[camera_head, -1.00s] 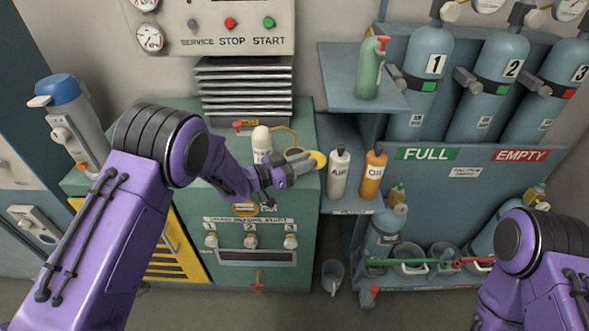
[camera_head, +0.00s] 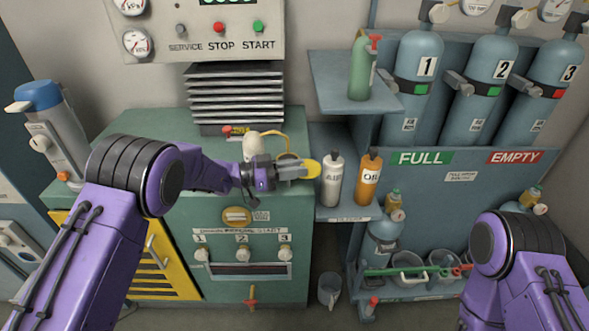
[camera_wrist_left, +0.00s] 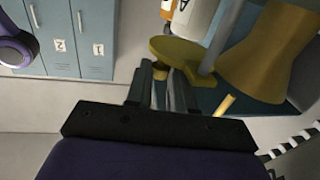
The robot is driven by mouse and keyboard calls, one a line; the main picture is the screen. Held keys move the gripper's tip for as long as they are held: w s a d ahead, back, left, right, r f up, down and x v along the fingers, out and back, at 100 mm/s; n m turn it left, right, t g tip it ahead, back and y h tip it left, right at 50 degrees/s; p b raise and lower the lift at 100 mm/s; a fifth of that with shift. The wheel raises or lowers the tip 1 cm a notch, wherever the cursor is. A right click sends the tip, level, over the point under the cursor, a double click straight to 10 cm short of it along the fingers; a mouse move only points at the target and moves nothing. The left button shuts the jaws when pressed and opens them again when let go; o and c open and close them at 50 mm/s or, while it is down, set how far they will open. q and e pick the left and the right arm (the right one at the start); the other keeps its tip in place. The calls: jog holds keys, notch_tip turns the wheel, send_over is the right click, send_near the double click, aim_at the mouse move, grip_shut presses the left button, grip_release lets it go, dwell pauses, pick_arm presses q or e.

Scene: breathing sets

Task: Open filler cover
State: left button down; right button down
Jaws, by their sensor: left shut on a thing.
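In the head view the gripper hides whatever is under the cover. Only my right arm shows; its gripper is out of view.
A cream bottle (camera_head: 252,145) stands close behind my left gripper, near a thin yellow hose (camera_head: 285,137). A white bottle (camera_head: 334,178) and an orange bottle (camera_head: 369,176) stand just right of the cover. The green machine (camera_head: 180,237) has knobs on its front.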

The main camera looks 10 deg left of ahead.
pick_arm(q)
jog(key=shift+r, duration=0.1)
jog(key=c, duration=1)
grip_release()
jog(key=b+v, duration=0.2)
jog(key=v, duration=0.8)
jog(key=shift+s+a, duration=0.1)
jog(key=shift+a, duration=0.1)
